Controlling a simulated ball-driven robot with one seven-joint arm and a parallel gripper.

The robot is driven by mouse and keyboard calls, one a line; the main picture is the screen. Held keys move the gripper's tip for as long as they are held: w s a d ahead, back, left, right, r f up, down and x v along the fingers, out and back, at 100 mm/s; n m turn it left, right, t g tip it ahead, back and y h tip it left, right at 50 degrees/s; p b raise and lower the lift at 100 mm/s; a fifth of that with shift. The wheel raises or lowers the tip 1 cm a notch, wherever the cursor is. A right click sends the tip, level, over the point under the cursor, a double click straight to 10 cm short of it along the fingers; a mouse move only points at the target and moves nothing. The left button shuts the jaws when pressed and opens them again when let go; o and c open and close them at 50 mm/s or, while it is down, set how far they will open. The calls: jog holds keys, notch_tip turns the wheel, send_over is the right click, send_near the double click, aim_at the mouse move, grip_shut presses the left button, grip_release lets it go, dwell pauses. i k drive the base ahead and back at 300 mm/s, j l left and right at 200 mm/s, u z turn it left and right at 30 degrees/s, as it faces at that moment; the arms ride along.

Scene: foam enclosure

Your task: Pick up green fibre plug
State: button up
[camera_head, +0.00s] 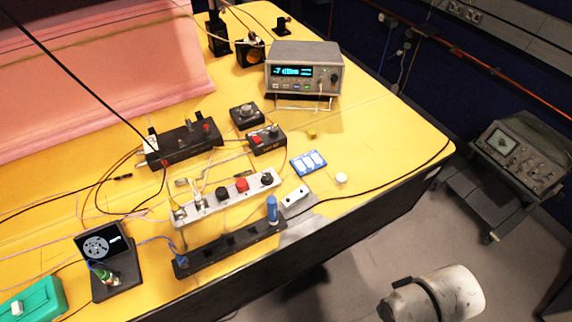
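A small green plug with a pale end (108,278) stands at the lower left of the yellow table. It is on or just above the black base of a small stand (120,287), in front of a dark square panel with a pale round pattern (103,243). A thin blue cable runs close by it. The plug is small in the picture, and I cannot tell whether it is seated in something. My gripper is not in view, so nothing shows of its fingers.
A green box (35,301) lies left of the plug. A long black rail (232,248) with blue parts stands to its right. Loose cables cross the yellow table (375,130). A grey instrument (303,72) stands farther back, and a trolley with an oscilloscope (516,160) is at right.

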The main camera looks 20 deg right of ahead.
aim_at(104, 274)
jog(key=j+u, duration=0.1)
jog(key=u, duration=0.6)
